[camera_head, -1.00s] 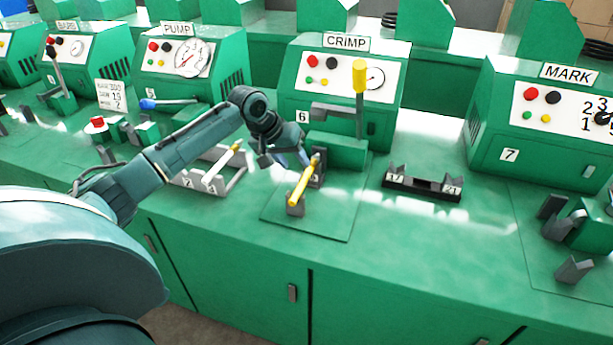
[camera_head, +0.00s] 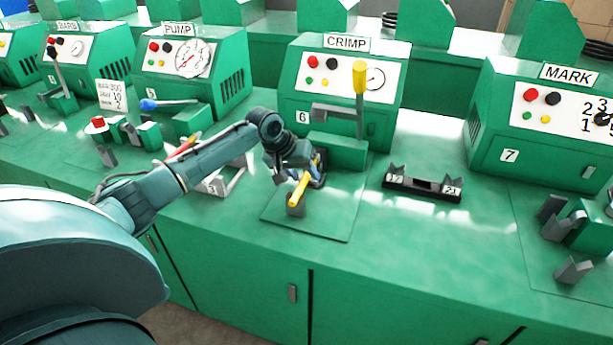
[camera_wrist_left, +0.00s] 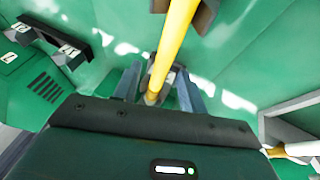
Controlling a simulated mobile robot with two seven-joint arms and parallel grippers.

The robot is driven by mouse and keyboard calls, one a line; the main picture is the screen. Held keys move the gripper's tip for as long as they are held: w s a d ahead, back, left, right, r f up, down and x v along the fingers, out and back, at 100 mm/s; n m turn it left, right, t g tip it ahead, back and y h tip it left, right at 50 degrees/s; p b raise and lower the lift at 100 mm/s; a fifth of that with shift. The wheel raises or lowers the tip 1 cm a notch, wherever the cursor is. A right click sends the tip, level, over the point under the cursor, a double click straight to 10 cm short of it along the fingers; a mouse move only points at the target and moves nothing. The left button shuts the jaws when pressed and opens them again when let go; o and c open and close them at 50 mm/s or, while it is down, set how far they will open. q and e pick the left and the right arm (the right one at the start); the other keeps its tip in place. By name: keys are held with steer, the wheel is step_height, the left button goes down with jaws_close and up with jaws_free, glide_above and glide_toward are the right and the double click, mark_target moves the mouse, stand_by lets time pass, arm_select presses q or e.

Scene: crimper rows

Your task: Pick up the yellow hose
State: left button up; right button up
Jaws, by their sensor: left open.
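The yellow hose (camera_head: 298,191) rests tilted across grey supports on the plate in front of the CRIMP machine (camera_head: 340,85). In the left wrist view, the hose (camera_wrist_left: 171,50) runs from the top edge down between the two open fingers of my left gripper (camera_wrist_left: 157,85). One finger is on each side of it. I cannot tell whether either finger touches it. My right gripper is in neither view.
A light rack (camera_head: 236,178) stands left of the plate, partly behind my left arm. A black holder (camera_head: 421,188) marked 21 is to the right. The MARK machine (camera_head: 545,120) stands further right. The bench front right of the plate is clear.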

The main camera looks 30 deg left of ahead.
arm_select(q)
steer(key=shift+f, duration=0.25)
stand_by(0.4)
jaws_close()
